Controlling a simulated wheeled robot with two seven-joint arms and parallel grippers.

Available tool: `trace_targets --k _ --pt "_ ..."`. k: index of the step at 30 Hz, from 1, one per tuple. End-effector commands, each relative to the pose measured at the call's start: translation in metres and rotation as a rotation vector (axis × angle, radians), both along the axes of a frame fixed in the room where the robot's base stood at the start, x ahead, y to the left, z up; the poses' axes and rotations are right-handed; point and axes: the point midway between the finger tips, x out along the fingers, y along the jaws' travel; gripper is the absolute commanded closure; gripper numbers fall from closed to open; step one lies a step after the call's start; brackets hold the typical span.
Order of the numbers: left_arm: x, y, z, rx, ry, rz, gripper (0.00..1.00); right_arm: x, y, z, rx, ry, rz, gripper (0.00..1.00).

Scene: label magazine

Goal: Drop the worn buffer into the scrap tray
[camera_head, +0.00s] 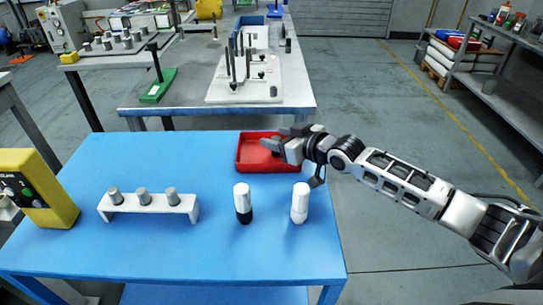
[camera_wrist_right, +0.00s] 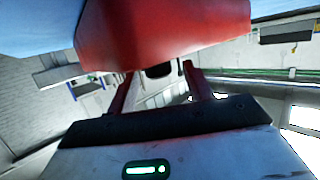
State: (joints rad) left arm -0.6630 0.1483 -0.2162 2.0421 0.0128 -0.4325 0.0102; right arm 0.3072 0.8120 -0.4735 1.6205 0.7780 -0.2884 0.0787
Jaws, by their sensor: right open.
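The red scrap tray (camera_head: 242,167) lies at the far right part of the blue table; its visible floor looks bare. My right gripper (camera_head: 272,146) is open over the tray's right part and hides some of it. In the right wrist view the gripper (camera_wrist_right: 162,90) shows nothing clearly held between its fingers, and the red tray (camera_wrist_right: 160,35) fills the top. A white cylinder with a black lower end (camera_head: 243,203) and an all-white cylinder (camera_head: 299,202) stand upright in front of the tray. I cannot tell which thing is the worn buffer. My left gripper is out of view.
A white rack (camera_head: 150,206) with three grey pegs stands at the left of the blue table (camera_head: 200,270). A yellow box (camera_head: 38,187) with buttons is at the left edge. A grey bench (camera_head: 300,95) with fixtures stands behind. The table's front is clear.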

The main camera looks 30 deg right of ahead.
Motion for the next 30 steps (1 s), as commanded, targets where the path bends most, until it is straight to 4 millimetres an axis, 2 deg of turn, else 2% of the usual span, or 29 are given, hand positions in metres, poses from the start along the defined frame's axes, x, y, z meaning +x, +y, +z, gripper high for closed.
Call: trace_targets --k 18,24,30 --pt "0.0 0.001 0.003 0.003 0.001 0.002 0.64 -0.099 -0.033 0.031 -0.003 0.006 0.002 0.49" --pt "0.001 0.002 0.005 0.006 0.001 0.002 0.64 -0.122 -0.042 0.039 -0.002 0.006 0.001 0.49" --pt "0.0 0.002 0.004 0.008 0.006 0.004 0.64 -0.135 -0.047 0.044 -0.001 0.003 0.001 0.49"
